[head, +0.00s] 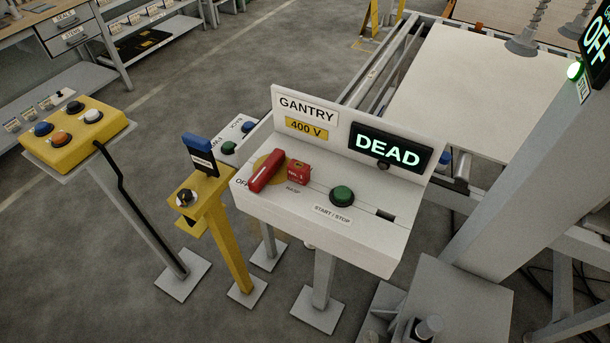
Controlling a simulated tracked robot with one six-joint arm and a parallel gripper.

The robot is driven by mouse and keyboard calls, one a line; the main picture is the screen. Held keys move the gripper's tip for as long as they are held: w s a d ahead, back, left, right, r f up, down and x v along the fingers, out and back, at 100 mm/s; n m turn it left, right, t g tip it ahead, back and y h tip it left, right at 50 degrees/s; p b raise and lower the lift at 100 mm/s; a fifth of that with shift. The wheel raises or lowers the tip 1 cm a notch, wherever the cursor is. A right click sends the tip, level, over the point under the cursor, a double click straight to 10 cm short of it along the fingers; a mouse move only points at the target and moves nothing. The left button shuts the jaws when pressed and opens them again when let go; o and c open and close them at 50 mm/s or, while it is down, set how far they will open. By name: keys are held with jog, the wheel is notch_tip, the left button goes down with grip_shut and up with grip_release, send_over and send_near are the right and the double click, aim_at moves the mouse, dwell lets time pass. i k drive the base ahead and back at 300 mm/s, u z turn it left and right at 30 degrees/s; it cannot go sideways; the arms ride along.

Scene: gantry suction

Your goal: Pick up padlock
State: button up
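A small red block with a pale "NO. 1" marking, which looks like the padlock (299,173), is on the sloping top of the white gantry control box (345,245). It sits just above the "HASP" label and close to the right of the red switch handle (265,171). I cannot tell whether it is locked through the hasp or only resting there, and its shackle is not clear. The handle lies diagonally over a yellow disc, with "OFF" printed to its left. My gripper is not in view.
A green start/stop button (342,196) is right of the padlock. The upright panel behind carries a lit "DEAD" display (391,146). A yellow post (228,235) with a key switch and a yellow button box (74,133) stand left. Grey floor lies between the stands.

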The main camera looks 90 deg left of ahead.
aim_at(299, 173)
jog(key=u, duration=0.35)
jog(key=k, duration=0.45)
jog(key=u, duration=1)
jog(key=k, duration=0.9)
jog(key=u, duration=0.85)
jog(key=i, duration=1.3)
jog(key=u, duration=0.1)
